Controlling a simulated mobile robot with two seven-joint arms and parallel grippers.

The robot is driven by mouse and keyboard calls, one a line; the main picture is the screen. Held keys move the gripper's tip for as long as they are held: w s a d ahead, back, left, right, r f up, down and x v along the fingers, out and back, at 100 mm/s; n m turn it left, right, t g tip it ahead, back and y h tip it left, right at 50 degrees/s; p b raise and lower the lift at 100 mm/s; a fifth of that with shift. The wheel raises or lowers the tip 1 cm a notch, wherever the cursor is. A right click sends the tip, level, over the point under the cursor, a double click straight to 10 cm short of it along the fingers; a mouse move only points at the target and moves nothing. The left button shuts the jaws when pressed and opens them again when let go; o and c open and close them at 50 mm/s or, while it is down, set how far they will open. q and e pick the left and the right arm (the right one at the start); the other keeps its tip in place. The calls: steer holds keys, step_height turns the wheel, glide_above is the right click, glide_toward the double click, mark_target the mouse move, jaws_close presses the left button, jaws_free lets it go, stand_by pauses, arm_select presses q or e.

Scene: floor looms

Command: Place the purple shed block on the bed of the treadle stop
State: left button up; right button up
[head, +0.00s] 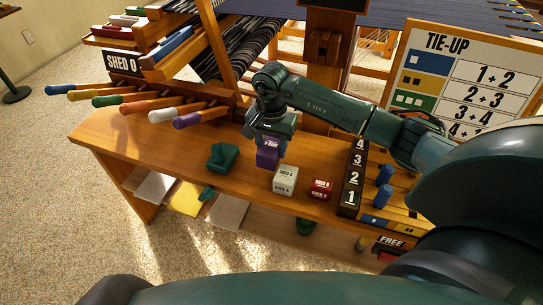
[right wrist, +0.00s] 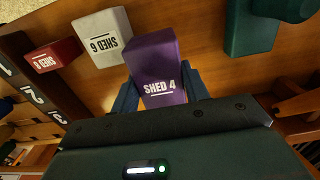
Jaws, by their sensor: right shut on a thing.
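The purple shed block (head: 267,157), marked SHED 4 in the right wrist view (right wrist: 156,70), is held between the blue fingers of my right gripper (head: 269,138). It hangs upright below the gripper, over or on the wooden bench; I cannot tell whether its base touches. A dark green piece (head: 222,157), which looks like the treadle stop, stands on the bench to the left of the block, apart from it. Nothing is seen lying on it. It also seems to show at the top right of the right wrist view (right wrist: 250,25). My left gripper is not in view.
A white block (head: 286,180), marked SHED 6, and a red block (head: 321,188) stand right of the purple one. A numbered strip (head: 353,180) with blue pegs lies further right. The bench's front left (head: 130,145) is clear.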

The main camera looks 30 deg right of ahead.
steer(key=shift+f, duration=1.75)
steer(key=shift+f+b, duration=0.15)
steer(key=shift+b, duration=0.15)
steer(key=o, duration=1)
steer(key=shift+o, duration=0.2)
